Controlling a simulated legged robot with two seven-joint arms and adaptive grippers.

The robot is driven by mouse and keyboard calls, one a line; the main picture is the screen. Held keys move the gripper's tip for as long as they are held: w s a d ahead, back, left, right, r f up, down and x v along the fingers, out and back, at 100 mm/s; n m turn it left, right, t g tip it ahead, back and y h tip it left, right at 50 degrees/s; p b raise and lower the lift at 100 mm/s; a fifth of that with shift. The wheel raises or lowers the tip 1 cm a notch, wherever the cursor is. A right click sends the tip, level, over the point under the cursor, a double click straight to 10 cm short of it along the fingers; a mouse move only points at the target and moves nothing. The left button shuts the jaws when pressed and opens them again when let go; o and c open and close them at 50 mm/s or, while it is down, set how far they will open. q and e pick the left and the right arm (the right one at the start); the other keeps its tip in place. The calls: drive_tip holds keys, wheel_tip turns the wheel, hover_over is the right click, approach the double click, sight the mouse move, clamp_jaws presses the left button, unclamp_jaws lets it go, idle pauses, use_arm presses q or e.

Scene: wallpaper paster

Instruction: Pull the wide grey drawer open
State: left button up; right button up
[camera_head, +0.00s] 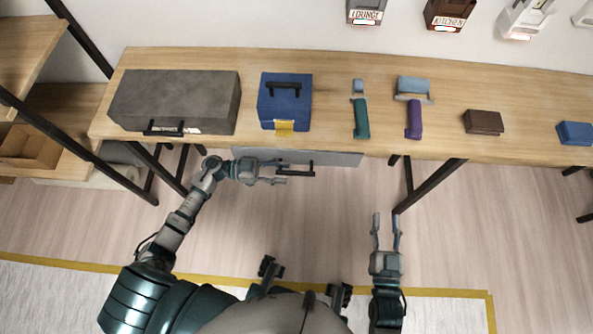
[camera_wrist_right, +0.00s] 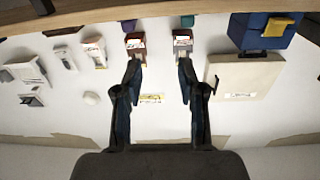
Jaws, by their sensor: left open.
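The wide grey drawer (camera_head: 340,158) sits under the table's front edge in the head view; only a thin strip of its front shows. Its black bar handle (camera_head: 299,173) stands out in front of it. My left gripper (camera_head: 285,172) is open at the handle's left end, which appears to lie between its fingertips. I cannot tell whether they touch or differ in height. My right gripper (camera_head: 386,217) is open and empty over the floor, right of and nearer than the handle. Its open fingers also show in the right wrist view (camera_wrist_right: 157,62).
The wooden table (camera_head: 335,100) bears a large grey case (camera_head: 175,95), a blue box (camera_head: 285,98), green and purple tools (camera_head: 414,118), and brown (camera_head: 484,121) and blue blocks. Dark table legs (camera_head: 430,183) stand below. Shelving (camera_head: 30,85) is at left. Floor in front is clear.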

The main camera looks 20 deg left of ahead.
sight(295, 172)
use_arm(q)
drive_tip(key=shift+x, duration=2.25)
use_arm(e)
drive_tip(key=shift+a+r+t, duration=0.2)
drive_tip(key=shift+r+t, duration=0.4)
drive_tip(key=shift+r, duration=0.1)
use_arm(q)
clamp_jaws()
use_arm(e)
drive_tip(key=shift+w, duration=0.1)
